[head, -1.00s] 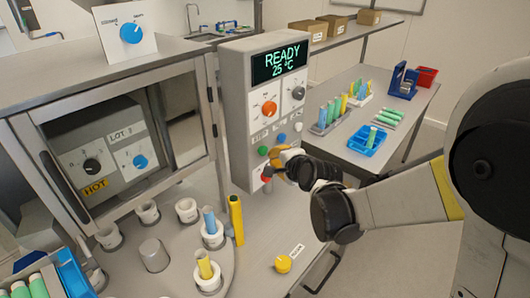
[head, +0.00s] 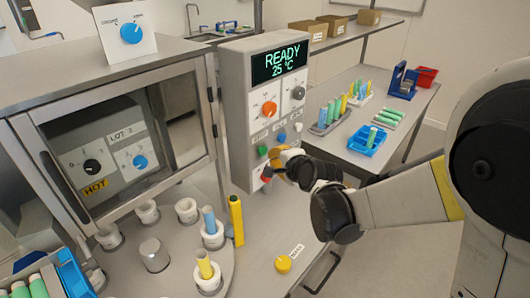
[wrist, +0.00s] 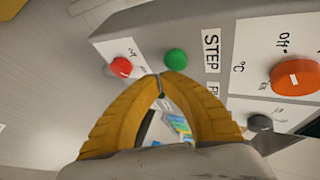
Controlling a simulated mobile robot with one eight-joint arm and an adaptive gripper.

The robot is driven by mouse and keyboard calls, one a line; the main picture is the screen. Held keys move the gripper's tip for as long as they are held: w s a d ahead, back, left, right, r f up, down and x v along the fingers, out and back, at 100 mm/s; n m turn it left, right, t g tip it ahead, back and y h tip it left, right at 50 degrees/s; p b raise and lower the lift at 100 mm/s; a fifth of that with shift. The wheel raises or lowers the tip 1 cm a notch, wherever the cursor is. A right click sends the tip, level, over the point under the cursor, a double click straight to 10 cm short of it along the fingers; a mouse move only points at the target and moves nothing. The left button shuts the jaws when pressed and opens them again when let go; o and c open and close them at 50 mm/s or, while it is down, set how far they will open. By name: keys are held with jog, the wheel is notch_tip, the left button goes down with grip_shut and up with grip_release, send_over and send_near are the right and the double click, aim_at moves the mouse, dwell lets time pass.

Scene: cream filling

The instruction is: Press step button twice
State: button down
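The grey control panel (head: 233,110) stands upright at centre in the head view; its display (head: 279,63) reads READY 25 °C. A round green button (head: 262,151) sits low on its face; in the wrist view the green button (wrist: 175,59) has the STEP label beside it. My gripper (wrist: 160,76) has yellow fingers with tips together and nothing visible held between them. The tips appear just beside the green button in the wrist view; I cannot tell whether they touch. In the head view my gripper (head: 274,164) is in front of the panel's lower part.
A red knob (wrist: 121,67) lies close to the fingertips. An orange dial (wrist: 297,78) and blue button (head: 282,137) are on the same panel. A glass-fronted cabinet (head: 208,105) is at left.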

jog(key=shift+w+a, duration=0.3)
jog(key=shift+a, duration=0.05)
jog(key=shift+w+a, duration=0.35)
jog(key=shift+a, duration=0.1)
dwell(1.0)
jog(key=shift+s+d, duration=0.1)
jog(key=shift+d, duration=0.05)
jog(key=shift+s+d+b, duration=0.35)
jog(key=shift+s+d, duration=0.2)
jog(key=shift+d, duration=0.1)
jog(key=shift+s+d, duration=0.8)
jog(key=shift+d, duration=0.2)
jog(key=shift+s+d, duration=0.75)
jog(key=shift+d, duration=0.2)
